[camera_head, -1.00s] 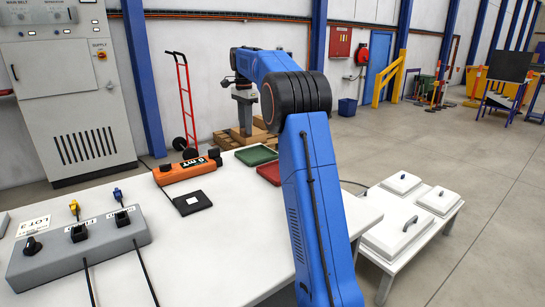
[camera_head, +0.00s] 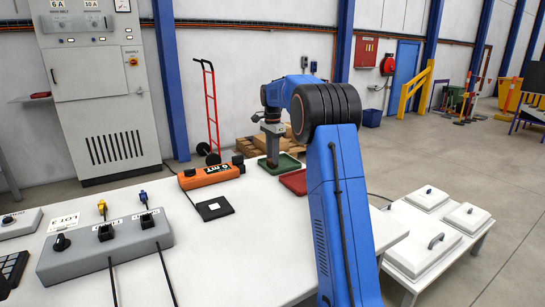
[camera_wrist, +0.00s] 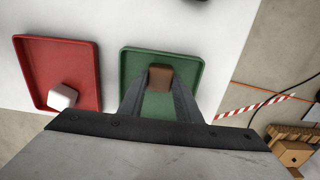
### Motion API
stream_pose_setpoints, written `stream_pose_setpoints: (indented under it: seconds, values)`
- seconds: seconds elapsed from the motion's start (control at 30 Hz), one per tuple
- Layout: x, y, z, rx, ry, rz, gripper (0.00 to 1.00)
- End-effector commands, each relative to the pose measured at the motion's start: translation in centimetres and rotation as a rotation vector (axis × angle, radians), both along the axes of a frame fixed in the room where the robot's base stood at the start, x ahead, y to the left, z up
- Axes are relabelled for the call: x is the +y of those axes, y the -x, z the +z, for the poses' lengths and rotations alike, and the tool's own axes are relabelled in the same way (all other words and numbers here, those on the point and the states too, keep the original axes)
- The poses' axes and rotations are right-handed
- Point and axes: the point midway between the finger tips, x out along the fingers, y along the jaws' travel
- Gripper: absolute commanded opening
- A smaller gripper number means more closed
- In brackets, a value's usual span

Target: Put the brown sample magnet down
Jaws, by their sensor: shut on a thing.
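The brown sample magnet (camera_wrist: 160,77) shows in the wrist view between the fingertips of my gripper (camera_wrist: 160,84), which is shut on it. It appears over the far half of the green tray (camera_wrist: 189,115). In the head view my gripper (camera_head: 273,158) points down at the green tray (camera_head: 292,163), and its tips hide the magnet. I cannot tell whether the magnet touches the tray floor. A red tray (camera_wrist: 30,68) lies beside the green one, apart from it, with a white block (camera_wrist: 62,96) near its corner.
An orange unit (camera_head: 210,174) and a black pad (camera_head: 212,207) lie left of the trays on the white table (camera_head: 240,255). A grey switch box (camera_head: 105,245) stands nearer. A low table with white lids (camera_head: 425,252) stands at right. Wooden pallets (camera_wrist: 290,150) lie beyond the table edge.

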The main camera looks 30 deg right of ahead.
Motion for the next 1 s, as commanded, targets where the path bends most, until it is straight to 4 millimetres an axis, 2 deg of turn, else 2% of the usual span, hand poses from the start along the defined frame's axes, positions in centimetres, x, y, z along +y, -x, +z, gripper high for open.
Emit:
stream_pose_setpoints:
  seconds: [0.37, 0.4, 0.43, 0.47, 0.8, 1.0]
  values:
    - [0.0, 0.0, -0.3, -0.001, 0.0, 0.0, 0.04]
    - [0.0, 0.0, -0.3, -0.001, 0.001, 0.0, 0.4]
    - [0.0, 0.0, -0.3, -0.001, 0.0, 0.0, 0.47]
    - [0.0, 0.0, -0.3, -0.001, 0.0, 0.0, 0.49]
    - [0.0, 0.0, 0.0, -0.001, 0.0, 0.0, 0.49]
    - [0.0, -0.1, 2.3, -0.003, 0.001, 0.0, 0.49]
